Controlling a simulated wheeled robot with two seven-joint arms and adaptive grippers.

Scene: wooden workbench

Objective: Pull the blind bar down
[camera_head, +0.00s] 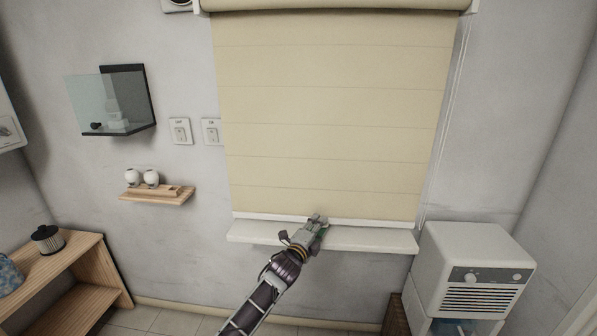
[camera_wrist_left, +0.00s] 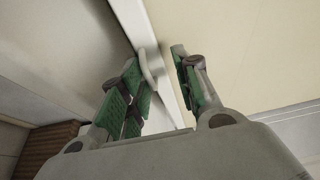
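The beige blind (camera_head: 330,110) hangs far down over the window. Its white bottom bar (camera_head: 370,223) is just above the white sill (camera_head: 375,240). My left gripper (camera_head: 318,222) is at the bar, near its middle. In the left wrist view the green-padded fingers of my left gripper (camera_wrist_left: 158,68) stand apart, one on each side of the white bar (camera_wrist_left: 171,95). A gap shows between them, and I cannot tell whether either pad touches the bar. My right gripper is in neither view.
A white appliance (camera_head: 475,265) stands right of the sill. On the left wall are a small wooden shelf (camera_head: 150,198), a glass-fronted box (camera_head: 120,100) and two switch plates (camera_head: 180,131). A wooden bench (camera_head: 85,270) stands at the lower left. The wall below the sill is clear.

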